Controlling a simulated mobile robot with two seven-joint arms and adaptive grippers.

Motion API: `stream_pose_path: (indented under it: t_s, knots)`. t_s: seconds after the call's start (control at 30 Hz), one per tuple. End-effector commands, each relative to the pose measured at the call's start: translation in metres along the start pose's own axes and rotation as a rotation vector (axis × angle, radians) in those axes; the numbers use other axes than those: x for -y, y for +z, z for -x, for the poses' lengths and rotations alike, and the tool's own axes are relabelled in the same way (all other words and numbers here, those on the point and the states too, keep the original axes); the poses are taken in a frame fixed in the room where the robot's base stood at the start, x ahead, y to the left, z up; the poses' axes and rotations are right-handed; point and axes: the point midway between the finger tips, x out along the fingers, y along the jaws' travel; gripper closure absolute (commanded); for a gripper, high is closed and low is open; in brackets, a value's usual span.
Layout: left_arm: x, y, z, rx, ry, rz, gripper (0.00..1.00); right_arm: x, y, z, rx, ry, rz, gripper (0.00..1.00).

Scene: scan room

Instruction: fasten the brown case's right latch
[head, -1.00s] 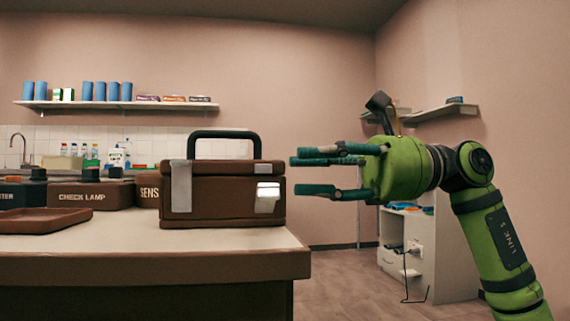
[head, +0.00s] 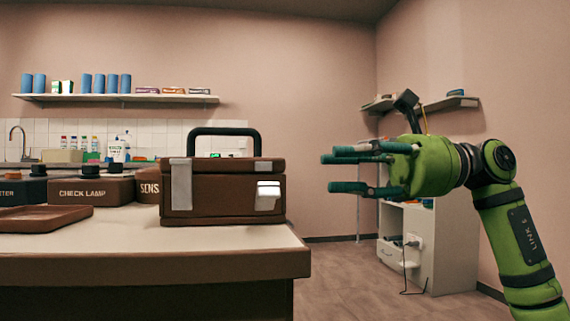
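The brown case (head: 225,208) stands on the table near its right edge, lid down, black handle (head: 224,133) upright. Its left latch (head: 181,186) is a long silver strip across lid and body. Its right latch (head: 267,195) is a bright silver piece on the front of the body, below a small plate on the lid; I cannot tell whether it is fastened. My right gripper (head: 328,173) is open and empty, right of the case and clear of it, its teal fingers pointing left with a gap between upper and lower ones. My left gripper is not in view.
A brown tray (head: 42,219) and boxes labelled CHECK LAMP (head: 92,193) and SENS (head: 148,189) are left of the case. The table (head: 150,268) ends just right of it. A white cabinet (head: 447,250) stands behind my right arm.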

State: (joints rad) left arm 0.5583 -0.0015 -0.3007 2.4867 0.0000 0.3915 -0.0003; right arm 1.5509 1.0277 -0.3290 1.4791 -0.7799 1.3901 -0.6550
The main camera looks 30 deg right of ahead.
Motion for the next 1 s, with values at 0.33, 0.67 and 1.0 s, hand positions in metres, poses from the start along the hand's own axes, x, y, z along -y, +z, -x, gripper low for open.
stream_pose_path:
  t_s: [0.33, 0.67, 1.0]
  knots:
    - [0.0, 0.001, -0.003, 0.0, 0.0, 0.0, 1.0, 0.0, 0.001, 0.003, 0.001, -0.001, 0.0, 0.64]
    - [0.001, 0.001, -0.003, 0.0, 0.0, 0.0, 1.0, 0.001, 0.002, 0.061, 0.004, -0.005, 0.0, 0.64]
    - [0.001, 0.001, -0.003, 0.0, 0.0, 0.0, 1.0, 0.0, 0.002, 0.115, 0.003, -0.002, 0.002, 0.64]
